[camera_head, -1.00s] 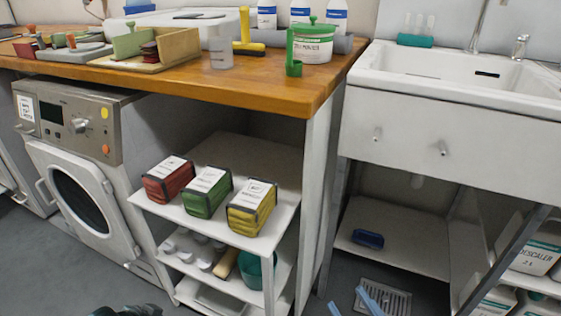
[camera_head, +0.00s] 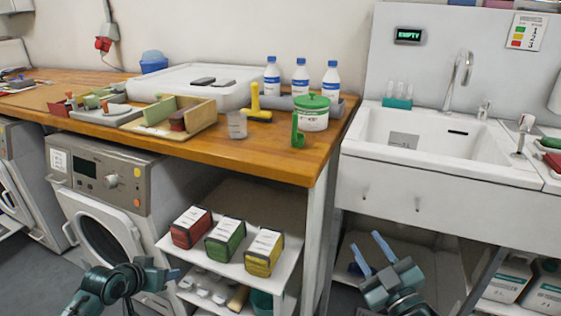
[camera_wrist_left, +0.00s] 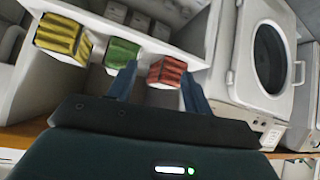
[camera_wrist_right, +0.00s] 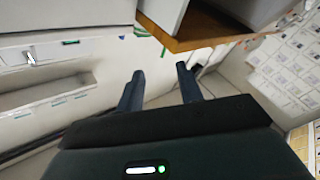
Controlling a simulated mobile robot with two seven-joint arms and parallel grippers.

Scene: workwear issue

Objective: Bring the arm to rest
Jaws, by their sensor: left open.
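My left gripper (camera_head: 150,277) is at the lower left of the head view, in front of the washing machine and beside the shelf. In the left wrist view its two fingers (camera_wrist_left: 158,75) stand apart with nothing held; a red box and a green box show beyond them. My right gripper (camera_head: 370,254) is below the sink, right of the shelf unit, with its blue fingers pointing up and left. In the right wrist view its fingers (camera_wrist_right: 160,72) are spread and empty.
The shelf holds a red box (camera_head: 191,228), a green box (camera_head: 224,239) and a yellow box (camera_head: 264,252). The wooden worktop (camera_head: 270,160) overhangs it, carrying bottles and a green-lidded tub (camera_head: 313,114). The washing machine (camera_head: 110,185) is left; the sink (camera_head: 440,180) is right.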

